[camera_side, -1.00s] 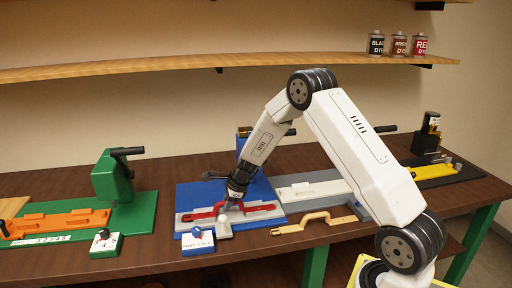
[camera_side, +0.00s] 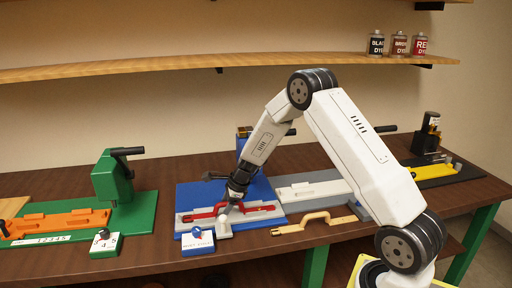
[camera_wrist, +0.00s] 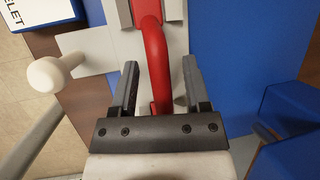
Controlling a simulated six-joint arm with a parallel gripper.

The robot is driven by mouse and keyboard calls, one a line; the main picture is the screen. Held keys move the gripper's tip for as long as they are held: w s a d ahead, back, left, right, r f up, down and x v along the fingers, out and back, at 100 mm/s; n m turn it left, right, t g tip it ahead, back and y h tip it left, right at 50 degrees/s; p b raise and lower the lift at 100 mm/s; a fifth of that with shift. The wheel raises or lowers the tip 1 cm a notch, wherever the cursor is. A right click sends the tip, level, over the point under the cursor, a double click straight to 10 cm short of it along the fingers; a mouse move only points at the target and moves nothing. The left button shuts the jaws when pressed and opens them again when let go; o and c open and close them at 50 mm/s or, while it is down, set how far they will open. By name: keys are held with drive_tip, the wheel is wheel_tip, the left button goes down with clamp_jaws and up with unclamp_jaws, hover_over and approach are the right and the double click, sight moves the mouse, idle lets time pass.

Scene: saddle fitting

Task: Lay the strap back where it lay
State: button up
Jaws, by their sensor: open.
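A red strap (camera_side: 260,209) with a raised, arched middle lies in a light grey bed (camera_side: 185,219) on the blue base plate. In the wrist view the red strap (camera_wrist: 155,50) runs up between my fingers. My gripper (camera_side: 234,203) is down at the strap's arch. Its fingers (camera_wrist: 160,70) are open, one on each side of the red strap, with gaps visible on both sides. A tan strap (camera_side: 318,218) of similar shape lies on the table to the right of the blue plate. My fingers partly hide the red strap in the side view.
A white knob (camera_wrist: 45,74) stands close to the left of my fingers. A labelled block (camera_side: 197,243) sits at the blue plate's front. A green station with an orange bed (camera_side: 60,222) is at the left. A grey-and-white fixture (camera_side: 300,190) stands to the right.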

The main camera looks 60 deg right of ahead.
drive_tip(key=v, duration=0.7)
drive_tip(key=shift+r, duration=0.3)
idle(0.5)
drive_tip(key=s+a+r+n+g, duration=0.1)
drive_tip(key=s+a+n, duration=0.7)
drive_tip(key=n, duration=0.5)
drive_tip(key=s+a+r+n+g+h, duration=0.1)
drive_tip(key=s+a+r+n, duration=0.1)
drive_tip(key=s+a+n, duration=0.6)
drive_tip(key=s+n, duration=0.4)
drive_tip(key=n, duration=0.1)
drive_tip(key=shift+a+n+h, duration=0.25)
drive_tip(key=shift+n+h, duration=0.05)
drive_tip(key=shift+o, duration=0.7)
drive_tip(key=shift+w, duration=0.1)
